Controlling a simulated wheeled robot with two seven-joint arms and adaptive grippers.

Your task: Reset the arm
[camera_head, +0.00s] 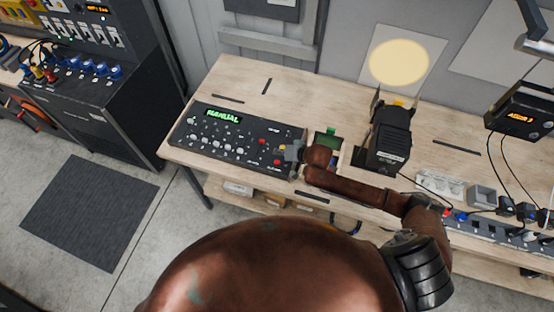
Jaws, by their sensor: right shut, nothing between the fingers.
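My right arm reaches in from the lower right across the wooden bench (242,82). My right gripper (284,152) is shut and empty, at the right end of a black control panel (238,150). The panel has a green display reading "MANUAL" (222,116), rows of knobs and several red buttons. A red button (277,162) shows right beside the fingertips; I cannot tell whether they touch it. My left gripper is not in view.
A black lamp (389,135) stands right of my gripper and a lit yellow disc shows on the wall sheet behind it. A small device with a green part (328,137) lies beside my wrist. Sockets and cables (440,183) fill the bench's right side. A dark rack stands left.

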